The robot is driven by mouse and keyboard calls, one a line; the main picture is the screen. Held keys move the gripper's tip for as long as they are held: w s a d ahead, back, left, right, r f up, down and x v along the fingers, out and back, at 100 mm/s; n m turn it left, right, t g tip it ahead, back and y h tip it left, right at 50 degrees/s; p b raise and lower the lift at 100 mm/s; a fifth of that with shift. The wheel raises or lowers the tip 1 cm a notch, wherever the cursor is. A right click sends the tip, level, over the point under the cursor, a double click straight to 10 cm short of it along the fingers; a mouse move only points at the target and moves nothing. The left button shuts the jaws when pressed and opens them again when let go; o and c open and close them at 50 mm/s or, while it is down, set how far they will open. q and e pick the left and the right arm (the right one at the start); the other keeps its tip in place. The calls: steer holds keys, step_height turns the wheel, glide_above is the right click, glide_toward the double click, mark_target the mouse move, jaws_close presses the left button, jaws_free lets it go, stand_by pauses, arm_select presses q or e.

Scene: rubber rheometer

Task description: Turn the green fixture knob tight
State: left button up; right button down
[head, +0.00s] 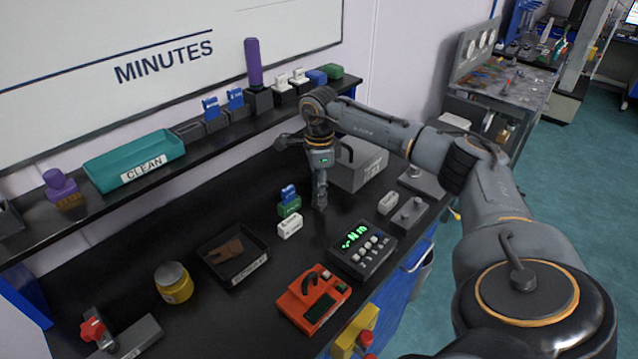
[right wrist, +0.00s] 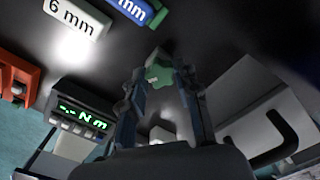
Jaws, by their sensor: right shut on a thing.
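The green knob (right wrist: 159,73) shows in the right wrist view between my right gripper's fingertips (right wrist: 158,82). The fingers are shut on its sides. In the head view the right gripper (head: 320,203) points straight down at the black bench, and its fingers hide the knob there. The torque display (head: 361,249), with green dashes and "N m", stands just in front of the gripper; it also shows in the right wrist view (right wrist: 80,119). My left gripper is in neither view.
A grey box with a handle (head: 358,168) stands close behind right of the gripper. A white 6 mm block (head: 290,227) and a green block (head: 289,208) with a blue one on it stand to the left. An orange device (head: 312,298) and a black tray (head: 234,280) are nearer the front.

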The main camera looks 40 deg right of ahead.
steer(key=m, duration=0.3)
steer(key=shift+m, duration=0.3)
steer(key=shift+r+m+p, duration=0.1)
steer(key=shift+m+p, duration=0.5)
steer(key=shift+m, duration=1.7)
steer(key=shift+m+p, duration=0.5)
steer(key=shift+m, duration=1.8)
